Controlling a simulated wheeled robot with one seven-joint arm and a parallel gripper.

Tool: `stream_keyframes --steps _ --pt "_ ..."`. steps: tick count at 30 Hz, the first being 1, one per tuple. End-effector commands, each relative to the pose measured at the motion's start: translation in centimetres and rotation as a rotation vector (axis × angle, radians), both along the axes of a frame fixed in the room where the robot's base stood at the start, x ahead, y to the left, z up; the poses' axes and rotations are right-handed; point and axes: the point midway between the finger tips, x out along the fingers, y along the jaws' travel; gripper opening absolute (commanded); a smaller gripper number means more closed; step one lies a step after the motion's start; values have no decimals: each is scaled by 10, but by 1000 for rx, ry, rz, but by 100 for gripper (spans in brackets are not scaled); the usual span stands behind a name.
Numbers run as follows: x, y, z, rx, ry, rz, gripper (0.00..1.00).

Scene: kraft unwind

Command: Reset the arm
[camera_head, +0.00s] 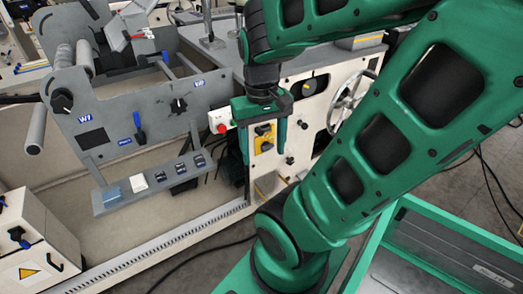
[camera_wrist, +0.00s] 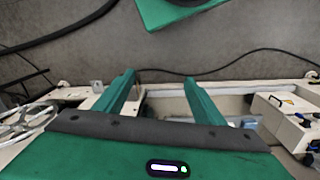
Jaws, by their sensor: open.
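My green arm reaches across the right half of the head view and bends down at the top middle. My gripper (camera_head: 263,153) hangs with its fingers down in front of the cream machine panel. Its two green fingers are spread apart. In the wrist view my gripper (camera_wrist: 158,82) shows the same two fingers apart with nothing held between them. A yellow plate with black knobs (camera_head: 265,138) shows between the fingers in the head view. I cannot tell how far it is from them.
A red button (camera_head: 218,121) and a handwheel (camera_head: 351,102) sit on the machine near my gripper. A grey panel (camera_head: 140,105) with blue handles stands left. A cream box with a warning sign (camera_head: 32,245) is lower left. Dark cables (camera_wrist: 235,62) cross the grey floor.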

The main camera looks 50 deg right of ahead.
Motion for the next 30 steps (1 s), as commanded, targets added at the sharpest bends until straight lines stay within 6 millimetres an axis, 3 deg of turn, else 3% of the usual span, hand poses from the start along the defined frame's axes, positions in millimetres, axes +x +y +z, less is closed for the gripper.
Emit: stream_keyframes --steps 8,21,24,30 --pt "-17 14 8 35 -26 -39 63" --pt "-16 14 8 34 -26 -38 63" --pt "-3 13 3 33 -9 -39 63" --pt "-4 13 3 33 -11 -39 63"
